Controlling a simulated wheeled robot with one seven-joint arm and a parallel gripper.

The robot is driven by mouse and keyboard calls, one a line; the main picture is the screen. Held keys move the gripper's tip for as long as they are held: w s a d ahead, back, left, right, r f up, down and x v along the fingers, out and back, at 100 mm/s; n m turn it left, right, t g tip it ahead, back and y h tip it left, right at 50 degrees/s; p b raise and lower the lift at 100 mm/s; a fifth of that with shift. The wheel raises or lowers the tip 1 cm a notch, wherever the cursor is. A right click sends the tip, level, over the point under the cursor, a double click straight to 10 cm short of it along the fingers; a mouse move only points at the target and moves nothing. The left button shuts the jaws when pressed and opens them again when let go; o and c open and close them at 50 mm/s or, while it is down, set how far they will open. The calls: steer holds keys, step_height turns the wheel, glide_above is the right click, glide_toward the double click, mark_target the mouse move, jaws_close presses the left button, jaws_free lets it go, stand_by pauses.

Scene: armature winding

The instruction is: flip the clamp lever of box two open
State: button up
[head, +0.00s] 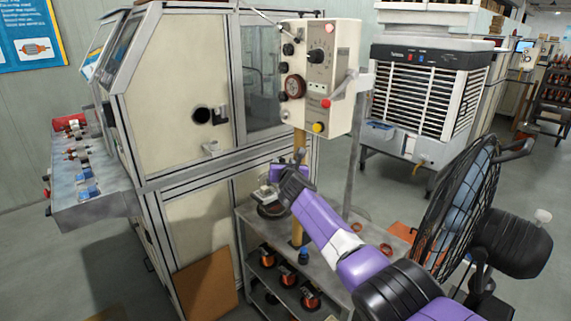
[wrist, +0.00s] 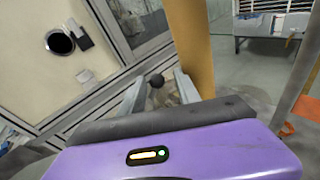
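A small black ball knob (wrist: 157,80), which may belong to a clamp lever, shows in the wrist view. It lies between the two grey fingers of my gripper (wrist: 158,90), with gaps visible on both sides. My gripper looks open, and I cannot tell how far beyond the fingertips the knob is. In the head view my purple gripper is beside the yellow post, above the left end of the metal bench (head: 330,266). No label marks box two, and the lever's body is mostly hidden.
The yellow post (wrist: 190,45) stands close to my gripper's right side. A control box (head: 320,75) with knobs and a red-tipped handle is above. The cream machine cabinet (head: 175,110) stands left, and a black fan (head: 455,205) stands right. Copper coils (head: 310,298) sit on the lower shelf.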

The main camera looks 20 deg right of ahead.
steer(key=shift+s+a+r+p, duration=0.1)
steer(key=shift+s+r+p, duration=0.25)
steer(key=shift+s+p, duration=0.2)
steer(key=shift+f+p+v, duration=0.2)
steer(key=shift+p+v, duration=0.6)
steer(key=shift+v, duration=1.8)
steer(key=shift+s+a, duration=0.1)
